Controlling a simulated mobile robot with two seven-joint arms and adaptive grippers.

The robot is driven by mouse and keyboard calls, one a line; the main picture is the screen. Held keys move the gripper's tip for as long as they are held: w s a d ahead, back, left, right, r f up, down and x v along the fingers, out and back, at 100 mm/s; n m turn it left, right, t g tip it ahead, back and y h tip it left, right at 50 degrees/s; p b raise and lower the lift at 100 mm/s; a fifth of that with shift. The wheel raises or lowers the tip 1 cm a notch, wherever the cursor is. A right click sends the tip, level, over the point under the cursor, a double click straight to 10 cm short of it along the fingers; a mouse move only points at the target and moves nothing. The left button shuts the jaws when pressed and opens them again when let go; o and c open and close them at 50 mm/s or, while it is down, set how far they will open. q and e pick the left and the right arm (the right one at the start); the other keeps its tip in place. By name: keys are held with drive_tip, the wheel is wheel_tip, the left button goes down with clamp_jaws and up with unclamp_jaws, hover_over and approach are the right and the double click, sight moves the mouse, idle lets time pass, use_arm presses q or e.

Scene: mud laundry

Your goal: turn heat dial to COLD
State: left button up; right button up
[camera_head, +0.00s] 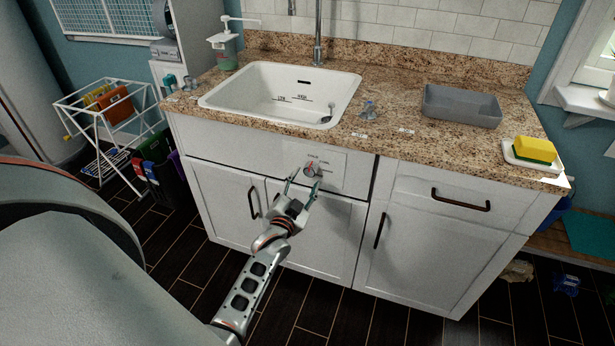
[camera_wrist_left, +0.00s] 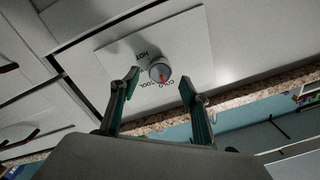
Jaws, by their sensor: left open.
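The heat dial (camera_head: 309,169) is a small round knob on a pale plate (camera_head: 330,164) on the cabinet front below the sink. In the left wrist view the dial (camera_wrist_left: 160,72) is pale, with a red mark at its lower edge. HOT is printed at its upper left; lettering that seems to read COLD or COOL lies below it, partly hidden. My left gripper (camera_head: 305,177) is open in front of the dial. In the wrist view its fingers (camera_wrist_left: 159,84) stand on either side of the dial, with gaps visible; contact cannot be made out.
The granite counter (camera_head: 395,122) with the white sink (camera_head: 230,92) overhangs the panel. Cabinet doors with dark handles (camera_head: 253,201) lie below. A grey tray (camera_head: 460,112) and a sponge on a dish (camera_head: 513,155) sit at right. A drying rack (camera_head: 100,118) stands left.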

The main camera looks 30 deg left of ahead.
use_arm(q)
drive_tip(key=shift+v, duration=2.15)
drive_tip(key=s+d+f+g+h, duration=0.3)
drive_tip(key=s+d+f, duration=0.4)
drive_tip(key=s+d, duration=0.3)
drive_tip(key=s+d+f+g+h, duration=0.4)
drive_tip(key=s+d+f, duration=0.3)
drive_tip(key=s, duration=0.9)
drive_tip(key=d, duration=0.3)
drive_tip(key=shift+s+d+m+p, duration=0.3)
drive_tip(key=shift+s+m+p, duration=0.05)
drive_tip(key=shift+m+p, duration=0.05)
drive_tip(key=shift+f, duration=0.1)
